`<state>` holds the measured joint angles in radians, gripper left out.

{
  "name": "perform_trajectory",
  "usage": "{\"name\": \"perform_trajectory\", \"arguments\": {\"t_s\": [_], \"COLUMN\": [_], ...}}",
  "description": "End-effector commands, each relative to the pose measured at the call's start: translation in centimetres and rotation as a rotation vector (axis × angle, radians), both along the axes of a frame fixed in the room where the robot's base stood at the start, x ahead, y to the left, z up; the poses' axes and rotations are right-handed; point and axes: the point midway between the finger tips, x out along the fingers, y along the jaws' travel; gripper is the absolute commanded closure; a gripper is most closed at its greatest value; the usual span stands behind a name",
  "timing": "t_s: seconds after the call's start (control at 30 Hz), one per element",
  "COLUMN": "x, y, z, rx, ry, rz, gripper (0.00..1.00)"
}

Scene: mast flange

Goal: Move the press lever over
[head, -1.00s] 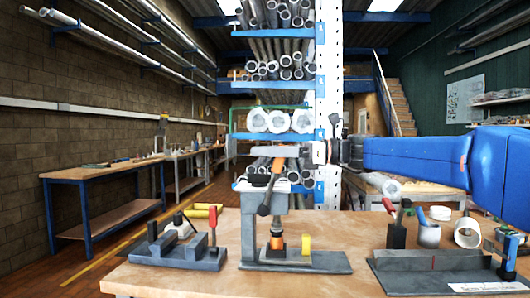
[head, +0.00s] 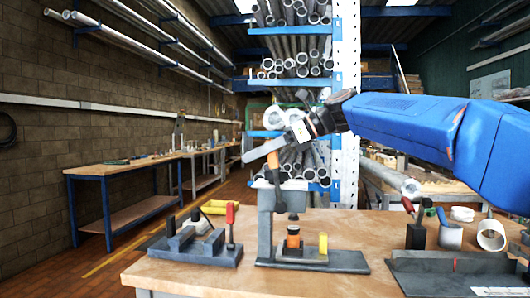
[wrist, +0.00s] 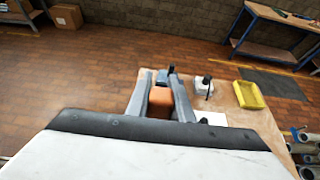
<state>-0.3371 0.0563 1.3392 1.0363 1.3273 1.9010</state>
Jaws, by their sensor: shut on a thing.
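The grey press (head: 266,222) stands near the middle of the wooden bench in the head view. Its lever has an orange grip (head: 273,162) that points up, with a dark arm (head: 280,198) below it. My gripper (head: 258,152) is at the top of the lever, tilted down to the left, shut on the orange grip. In the wrist view the orange grip (wrist: 160,98) sits between the two grey fingers of my gripper (wrist: 161,88). An orange and black part (head: 293,238) stands under the press, on its base plate (head: 340,262).
A dark fixture with a red-handled lever (head: 230,222) stands left of the press. A yellow bin (head: 220,207) is behind it. At right are a grey fixture plate (head: 450,270), a cup (head: 450,236) and a pipe ring (head: 491,235). A racking post (head: 346,100) rises behind.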

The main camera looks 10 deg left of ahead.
Motion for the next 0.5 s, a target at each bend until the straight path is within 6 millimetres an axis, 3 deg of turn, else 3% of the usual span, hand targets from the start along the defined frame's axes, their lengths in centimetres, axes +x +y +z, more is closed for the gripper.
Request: {"name": "perform_trajectory", "arguments": {"t_s": [0.4, 0.43, 0.5], "x": [0.06, 0.06, 0.05], "y": [0.40, 0.40, 0.41], "z": [-0.28, -0.27, -0.26], "rx": [-0.027, -0.027, -0.027], "ry": [0.003, 0.003, 0.002], "rz": [-0.001, -0.001, 0.000], "gripper": [1.00, 0.75, 0.61]}}
